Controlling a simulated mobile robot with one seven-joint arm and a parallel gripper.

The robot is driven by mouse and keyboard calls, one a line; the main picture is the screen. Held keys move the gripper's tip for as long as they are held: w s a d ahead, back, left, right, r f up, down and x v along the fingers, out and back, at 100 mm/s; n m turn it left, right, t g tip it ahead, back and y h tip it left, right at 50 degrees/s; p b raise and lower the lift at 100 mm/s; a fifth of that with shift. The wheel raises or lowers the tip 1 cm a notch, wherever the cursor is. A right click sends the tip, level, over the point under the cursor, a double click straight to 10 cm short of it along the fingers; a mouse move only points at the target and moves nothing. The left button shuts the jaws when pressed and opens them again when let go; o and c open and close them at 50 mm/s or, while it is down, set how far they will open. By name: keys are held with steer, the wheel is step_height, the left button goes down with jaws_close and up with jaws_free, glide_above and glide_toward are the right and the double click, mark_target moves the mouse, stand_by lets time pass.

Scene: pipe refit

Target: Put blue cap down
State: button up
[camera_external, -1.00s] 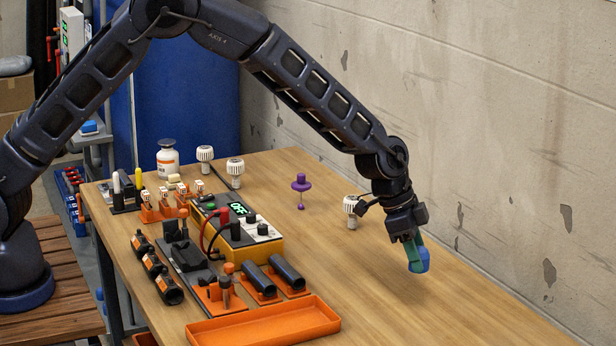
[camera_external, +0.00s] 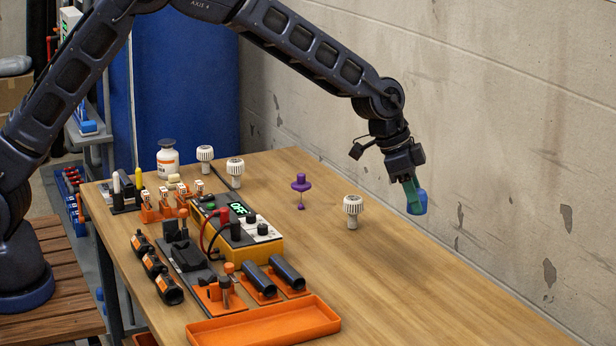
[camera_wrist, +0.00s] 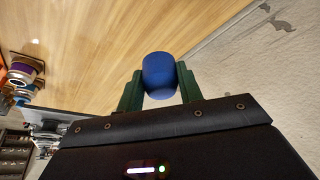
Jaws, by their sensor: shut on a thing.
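The blue cap (camera_external: 418,202) is held between the green fingers of my gripper (camera_external: 411,195), above the right part of the wooden table (camera_external: 350,275). It hangs clear of the surface, near the wall. In the wrist view the blue cap (camera_wrist: 159,76) sits between both green fingertips of my gripper (camera_wrist: 159,82), with a finger touching each side. Bare table top shows beyond it.
A white knob-like part (camera_external: 352,211) stands on the table left of my gripper, and a purple part (camera_external: 301,187) stands farther left. An orange tray (camera_external: 262,326) lies at the front. A yellow meter (camera_external: 250,240) is behind it. The table's right part is clear.

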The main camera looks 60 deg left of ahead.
steer(key=w+a+n+y, duration=0.1)
steer(key=w+a+n, duration=0.25)
steer(key=a, duration=1.15)
steer(key=n+y, duration=0.3)
steer(key=n, duration=0.5)
glide_above(287, 194)
steer(key=s, duration=0.1)
steer(key=shift+n, duration=0.25)
steer(key=f, duration=1.9)
steer(key=shift+s+d+f, duration=0.25)
steer(key=shift+d+f, duration=0.05)
steer(key=shift+f, duration=0.1)
steer(key=o, duration=1)
steer(key=shift+f, duration=0.1)
steer(key=shift+c, duration=0.2)
steer(key=v, duration=1.2)
steer(key=shift+s+d+t, duration=0.2)
steer(key=shift+s+t, duration=0.05)
steer(key=shift+t, duration=0.05)
